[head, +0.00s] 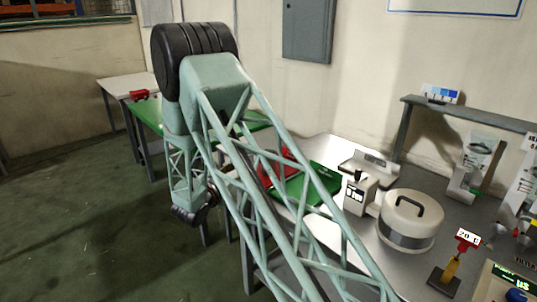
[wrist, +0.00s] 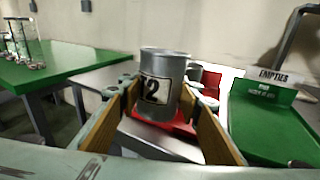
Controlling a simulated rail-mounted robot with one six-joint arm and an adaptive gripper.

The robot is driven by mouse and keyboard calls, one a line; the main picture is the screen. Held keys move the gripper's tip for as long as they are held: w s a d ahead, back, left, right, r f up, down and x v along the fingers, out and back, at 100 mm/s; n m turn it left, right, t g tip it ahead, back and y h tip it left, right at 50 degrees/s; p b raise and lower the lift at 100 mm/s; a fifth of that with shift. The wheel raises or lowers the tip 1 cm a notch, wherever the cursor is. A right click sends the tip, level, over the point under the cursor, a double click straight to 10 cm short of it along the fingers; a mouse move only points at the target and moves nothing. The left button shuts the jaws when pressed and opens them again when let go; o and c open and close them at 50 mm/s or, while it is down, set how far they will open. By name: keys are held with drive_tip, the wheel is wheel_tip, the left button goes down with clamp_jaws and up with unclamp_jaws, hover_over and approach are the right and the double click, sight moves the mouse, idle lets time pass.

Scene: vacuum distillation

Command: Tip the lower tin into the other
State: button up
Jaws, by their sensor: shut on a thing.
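My gripper (wrist: 162,100) is shut on a grey metal tin (wrist: 163,68) with a white label reading 2. The tin stands about upright between the two wood-faced fingers, its rim facing up; its contents do not show. A second grey metal piece, perhaps the other tin, (wrist: 195,73) shows just behind it to the right, mostly hidden. A red mat or tray (wrist: 217,80) lies behind the held tin. In the head view my arm hides the gripper and tins.
In the head view a balance-like instrument (head: 360,190) and a round white lidded pot (head: 410,222) stand on the metal bench (head: 390,275). A green table (wrist: 62,62) is at the left.

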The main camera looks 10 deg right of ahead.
drive_tip(key=shift+a+f+t+h, duration=0.2)
drive_tip(key=shift+t+h, duration=0.1)
drive_tip(key=shift+h, duration=0.1)
drive_tip(key=shift+r, duration=0.15)
idle(0.4)
drive_tip(key=shift+r+p, duration=1.3)
drive_tip(key=shift+r, duration=1.6)
drive_tip(key=shift+s+d+n, duration=0.1)
drive_tip(key=shift+d+n, duration=0.05)
drive_tip(key=shift+n, duration=0.15)
drive_tip(key=shift+s+d, duration=0.3)
drive_tip(key=shift+d, duration=0.2)
drive_tip(key=s+d+n+t+y, duration=0.1)
drive_tip(key=s+d+y, duration=0.1)
drive_tip(key=s+d, duration=0.3)
drive_tip(key=s+d+f+n+t+y, duration=0.1)
drive_tip(key=s+d+n+y, duration=0.1)
drive_tip(key=s+d, duration=0.3)
drive_tip(key=s+y, duration=0.1)
drive_tip(key=s, duration=0.3)
drive_tip(key=shift+s+f+n+t, duration=0.15)
drive_tip(key=shift+f+n+t, duration=0.05)
drive_tip(key=shift+n+t, duration=0.1)
